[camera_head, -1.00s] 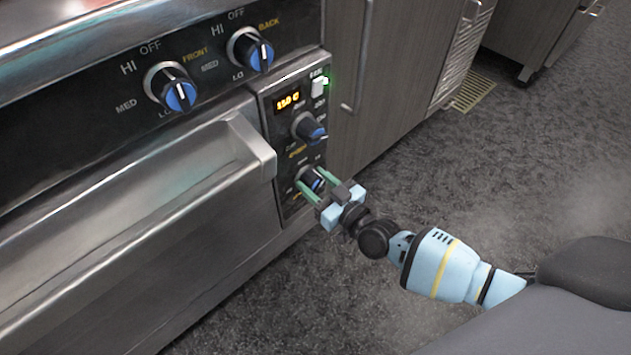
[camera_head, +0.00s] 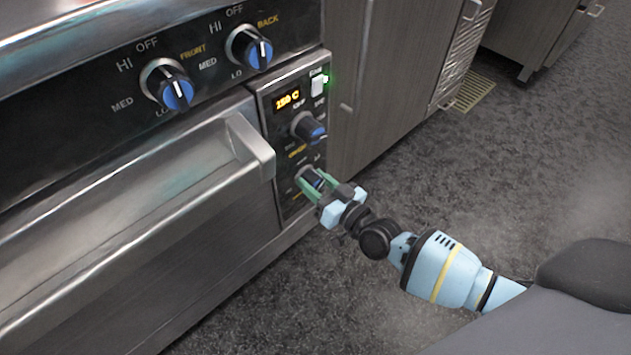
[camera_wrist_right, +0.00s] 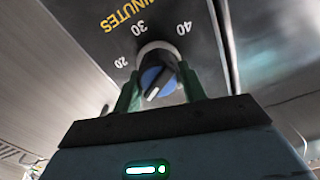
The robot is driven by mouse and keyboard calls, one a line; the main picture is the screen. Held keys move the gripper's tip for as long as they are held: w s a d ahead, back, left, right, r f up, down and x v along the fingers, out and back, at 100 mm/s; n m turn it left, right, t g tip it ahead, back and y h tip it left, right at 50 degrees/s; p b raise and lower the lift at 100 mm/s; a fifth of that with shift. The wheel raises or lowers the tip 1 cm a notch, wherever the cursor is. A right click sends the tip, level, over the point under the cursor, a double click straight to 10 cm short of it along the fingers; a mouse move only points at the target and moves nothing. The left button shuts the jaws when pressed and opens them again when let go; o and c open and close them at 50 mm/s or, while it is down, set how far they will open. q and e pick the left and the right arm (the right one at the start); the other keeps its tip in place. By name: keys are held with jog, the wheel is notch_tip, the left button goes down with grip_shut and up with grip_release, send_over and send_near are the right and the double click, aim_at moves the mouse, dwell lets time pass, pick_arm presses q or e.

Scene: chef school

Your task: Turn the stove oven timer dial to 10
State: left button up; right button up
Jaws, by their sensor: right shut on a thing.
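The oven timer dial (camera_wrist_right: 157,80) is a black knob with a blue face and a white pointer line. It is the lowest knob on the oven's right-hand control panel in the head view (camera_head: 314,178). Around it in the right wrist view are the markings 20, 30, 40 and the word MINUTES. My right gripper (camera_head: 318,184) has its green fingers on either side of the dial and is shut on it. It also shows in the right wrist view (camera_wrist_right: 160,92). The lower part of the dial's scale is hidden by the gripper. My left gripper is not in view.
Above the timer dial are another blue knob (camera_head: 309,128), an orange display (camera_head: 287,99) and a white switch (camera_head: 318,84). The oven door handle (camera_head: 245,150) juts out just left of the panel. Two burner knobs sit higher left. Dark floor (camera_head: 450,160) is clear at right.

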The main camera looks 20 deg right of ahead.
aim_at(319, 186)
jog(key=o, duration=1)
jog(key=shift+c, duration=0.2)
jog(key=p+v, duration=0.1)
jog(key=v, duration=0.5)
jog(key=shift+s+p, duration=0.3)
jog(key=shift+p, duration=0.1)
jog(key=shift+s+d, duration=0.3)
jog(key=shift+s, duration=0.3)
